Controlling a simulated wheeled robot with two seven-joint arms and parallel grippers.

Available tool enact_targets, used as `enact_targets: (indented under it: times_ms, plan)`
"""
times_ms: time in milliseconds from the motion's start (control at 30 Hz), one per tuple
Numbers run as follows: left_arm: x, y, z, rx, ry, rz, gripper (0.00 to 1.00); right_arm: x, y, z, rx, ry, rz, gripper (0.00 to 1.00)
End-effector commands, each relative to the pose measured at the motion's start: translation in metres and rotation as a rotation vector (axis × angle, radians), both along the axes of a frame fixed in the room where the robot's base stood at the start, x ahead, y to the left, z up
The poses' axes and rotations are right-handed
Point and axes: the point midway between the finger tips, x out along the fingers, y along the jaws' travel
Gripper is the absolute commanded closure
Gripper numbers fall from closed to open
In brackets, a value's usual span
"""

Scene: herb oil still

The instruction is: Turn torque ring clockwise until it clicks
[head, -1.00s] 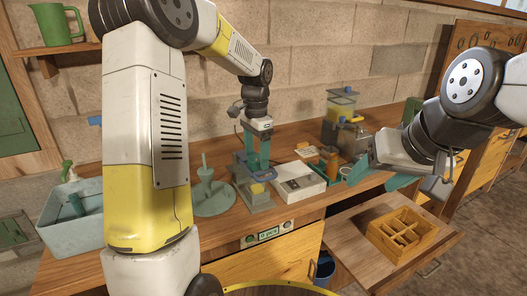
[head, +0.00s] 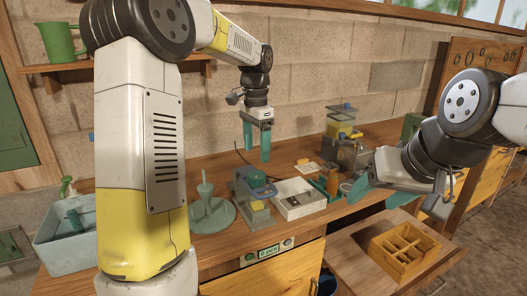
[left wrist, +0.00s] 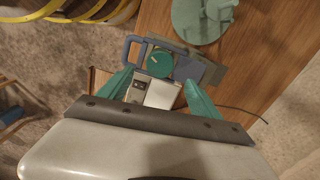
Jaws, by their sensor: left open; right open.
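A small grey-blue press-like device (head: 241,187) stands on the bench, with a blue loop handle on it. Its round teal ring (left wrist: 159,62) has a mark across its top and shows from above in the left wrist view. I take this to be the torque ring. My left gripper (head: 257,155) is open and empty, its teal fingers pointing down above the device and apart from it. In the left wrist view its fingertips (left wrist: 158,76) are on either side of the ring's near edge. My right gripper (head: 378,193) is open at the right, near the bench's front edge.
A white box (head: 298,199) stands just right of the device, and a teal round base with a stem (head: 211,212) just left. A tub (head: 72,240) is at far left. An open drawer holds a wooden divided box (head: 402,252). Bottles stand near my right gripper.

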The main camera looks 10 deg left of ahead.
Motion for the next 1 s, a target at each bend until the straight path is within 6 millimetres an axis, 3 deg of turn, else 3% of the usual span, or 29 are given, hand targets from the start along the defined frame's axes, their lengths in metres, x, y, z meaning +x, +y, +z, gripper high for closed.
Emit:
enact_targets:
  times_ms: [167,500,1000]
  plan:
    - [0.0,0.001,-0.001,0.0,0.001,0.04,0.27,0.0,0.0,0.0,0.0,0.0,0.0,0.38]
    - [0.0,0.0,-0.006,0.001,0.003,0.367,0.27,0.0,0.0,0.0,0.0,0.0,0.0,0.38]
    - [0.0,0.0,-0.073,0.001,0.002,0.37,0.27,0.0,0.0,0.0,0.0,0.0,0.0,0.38]
